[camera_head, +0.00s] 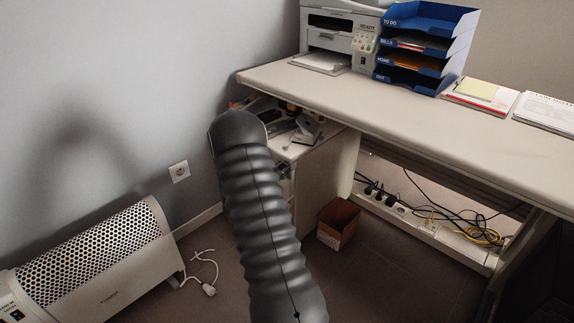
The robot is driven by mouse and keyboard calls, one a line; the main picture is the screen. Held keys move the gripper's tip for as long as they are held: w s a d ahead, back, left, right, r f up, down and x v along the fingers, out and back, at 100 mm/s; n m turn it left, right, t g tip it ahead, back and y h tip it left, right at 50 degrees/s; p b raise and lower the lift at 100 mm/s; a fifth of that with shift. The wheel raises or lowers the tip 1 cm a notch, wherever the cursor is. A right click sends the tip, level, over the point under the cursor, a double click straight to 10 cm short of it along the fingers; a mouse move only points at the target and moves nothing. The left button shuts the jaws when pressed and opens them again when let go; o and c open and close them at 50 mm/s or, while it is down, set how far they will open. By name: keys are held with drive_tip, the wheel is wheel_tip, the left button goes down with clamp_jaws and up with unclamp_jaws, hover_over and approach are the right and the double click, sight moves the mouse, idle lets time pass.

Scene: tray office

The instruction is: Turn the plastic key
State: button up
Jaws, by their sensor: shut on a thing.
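My arm in its dark ribbed sleeve rises from the bottom centre and reaches to the drawer cabinet (325,180) under the desk. Only a small dark part of my gripper (283,169) shows, just right of the sleeve at the cabinet's front. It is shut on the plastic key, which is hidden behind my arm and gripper. I cannot tell how far the key is turned. The cabinet's top drawer (292,151) stands open, with pens and small office items in it.
The desk (430,125) carries a printer (340,40), blue letter trays (425,45) and papers. A heater (95,265) stands at the left wall. A small brown bin (338,222) is right of my arm. Cables (440,215) hang under the desk.

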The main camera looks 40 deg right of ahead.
drive_tip(key=o, duration=0.9)
drive_tip(key=shift+o, duration=0.2)
drive_tip(key=s+a, duration=0.2)
drive_tip(key=a, duration=0.9)
drive_tip(key=shift+s+a, duration=0.2)
drive_tip(key=shift+a, duration=0.2)
drive_tip(key=shift+f, duration=0.1)
